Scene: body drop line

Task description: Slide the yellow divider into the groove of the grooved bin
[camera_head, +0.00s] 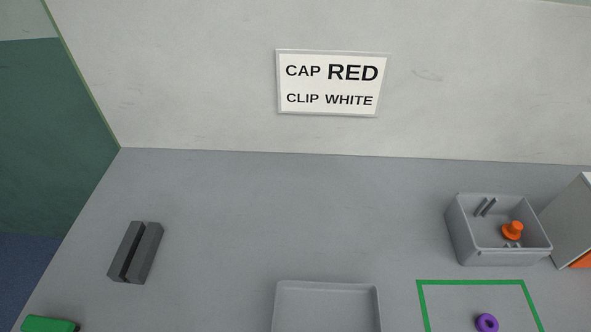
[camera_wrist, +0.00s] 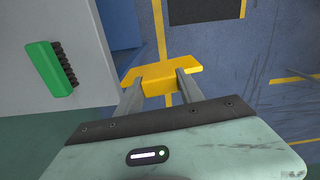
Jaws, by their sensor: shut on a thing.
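The yellow divider (camera_wrist: 160,73) shows in the wrist view as a wide plate with a block at its middle. My gripper (camera_wrist: 159,87) is shut on that block, with one finger at each side. The divider appears over the floor, beside the table's edge. The grooved bin (camera_head: 462,240) is a grey open bin at the right of the head view, with paired ribs on its inner walls forming a groove. An orange knobbed piece (camera_head: 512,231) sits inside it, on the right side. My gripper and the divider are not in the head view.
A dark slotted block (camera_head: 148,250) stands at the left of the table. A grey tray (camera_head: 328,285) lies at front centre. A purple ring (camera_head: 487,322) lies inside a green outline (camera_head: 470,282). A green brush (camera_wrist: 48,69) lies near the table edge. The middle back is clear.

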